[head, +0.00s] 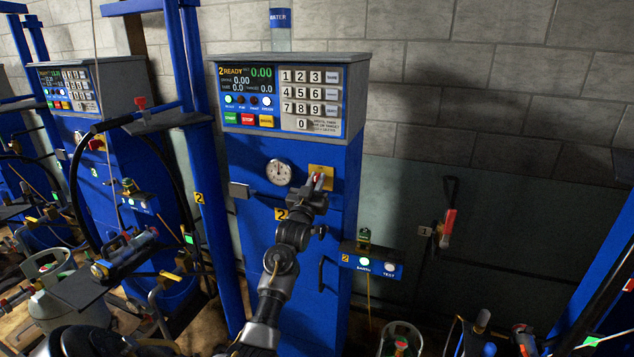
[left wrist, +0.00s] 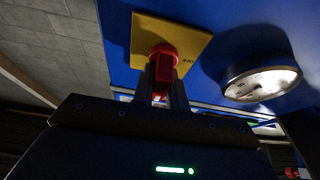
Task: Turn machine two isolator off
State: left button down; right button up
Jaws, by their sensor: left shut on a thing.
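Machine two is a blue cabinet (head: 244,290) marked with a yellow 2 in the middle of the head view. Its isolator is a red knob (head: 319,178) on a yellow plate (head: 321,171), right of the round gauge (head: 279,172). My left gripper (head: 316,187) is at the knob, with its arm rising from below. In the left wrist view the gripper fingers (left wrist: 163,88) are shut on the red knob (left wrist: 164,62), in front of the yellow plate (left wrist: 150,42). The fingers hide part of the knob, and its exact turn angle is hard to tell. My right gripper is not in view.
The keypad and display panel (head: 294,97) sit above the isolator. An earth-test box (head: 372,262) juts out at the lower right. Another blue machine (head: 110,190) with hoses stands at the left. A red-handled wall valve (head: 447,225) is at the right.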

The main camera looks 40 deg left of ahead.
pick_arm(q)
jog(key=shift+n, duration=0.3)
jog(key=n+g+y, duration=0.1)
jog(key=n, duration=0.2)
jog(key=n+g+y+p, duration=0.1)
jog(key=n+y, duration=0.1)
jog(key=n, duration=0.2)
jog(key=shift+a, duration=0.1)
jog(key=n+g+y, duration=0.1)
jog(key=n, duration=0.2)
jog(key=n+g, duration=0.1)
jog(key=n, duration=0.2)
jog(key=shift+s+a+f+g+y+p, duration=0.1)
jog(key=shift+g+y+p, duration=0.2)
jog(key=shift+y, duration=0.1)
jog(key=n+g, duration=0.1)
jog(key=n, duration=0.3)
jog(key=shift+f+g, duration=0.1)
jog(key=shift+g, duration=0.2)
jog(key=shift+a+f+n+g, duration=0.15)
jog(key=shift+n+g, duration=0.55)
jog(key=shift+n, duration=1.3)
jog(key=shift+n+h, duration=0.3)
jog(key=c, duration=1.4)
grip_release()
